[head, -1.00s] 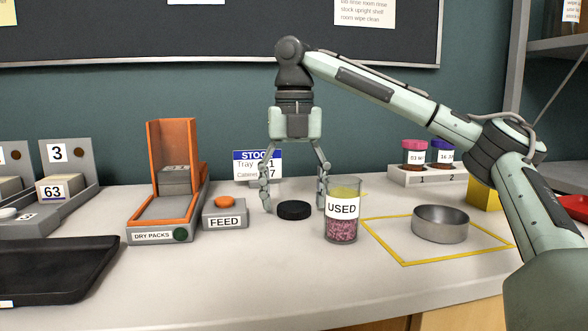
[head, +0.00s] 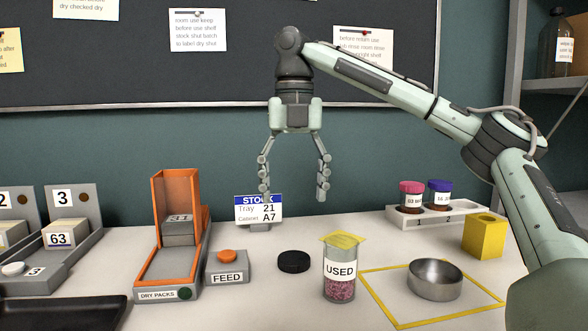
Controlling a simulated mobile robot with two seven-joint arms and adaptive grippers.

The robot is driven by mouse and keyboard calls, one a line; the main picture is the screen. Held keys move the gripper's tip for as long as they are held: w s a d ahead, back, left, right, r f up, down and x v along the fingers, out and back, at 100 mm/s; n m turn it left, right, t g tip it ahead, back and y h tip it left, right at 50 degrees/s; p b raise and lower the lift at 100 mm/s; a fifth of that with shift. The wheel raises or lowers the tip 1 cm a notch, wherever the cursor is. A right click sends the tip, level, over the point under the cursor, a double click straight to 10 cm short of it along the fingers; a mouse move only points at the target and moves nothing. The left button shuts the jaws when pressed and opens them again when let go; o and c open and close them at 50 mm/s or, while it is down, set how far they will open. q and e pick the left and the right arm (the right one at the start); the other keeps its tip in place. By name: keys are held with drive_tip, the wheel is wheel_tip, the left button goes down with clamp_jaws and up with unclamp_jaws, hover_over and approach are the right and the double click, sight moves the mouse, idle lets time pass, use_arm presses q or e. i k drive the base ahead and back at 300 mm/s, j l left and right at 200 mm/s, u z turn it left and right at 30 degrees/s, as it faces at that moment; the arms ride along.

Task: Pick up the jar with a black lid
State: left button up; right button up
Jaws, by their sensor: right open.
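A flat black round lid (head: 293,262) lies on the bench; no jar body shows under it. My right gripper (head: 294,194) is open and empty, pointing down above and behind the lid in the picture, clear of the bench. Two small jars, one with a pink lid (head: 411,187) and one with a purple lid (head: 440,185), stand in a rack at the back right; neither lid is black. My left gripper is not in view.
A clear container marked USED (head: 341,270), with pink contents and a yellow top, stands right of the lid. A steel bowl (head: 435,280) sits inside a yellow outline. A FEED button box (head: 227,268) and orange dispenser (head: 172,260) stand left. A yellow block (head: 483,236) is at right.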

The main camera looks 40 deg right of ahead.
sight(341, 259)
drive_tip(key=k+j, duration=1.15)
drive_tip(key=j, duration=0.25)
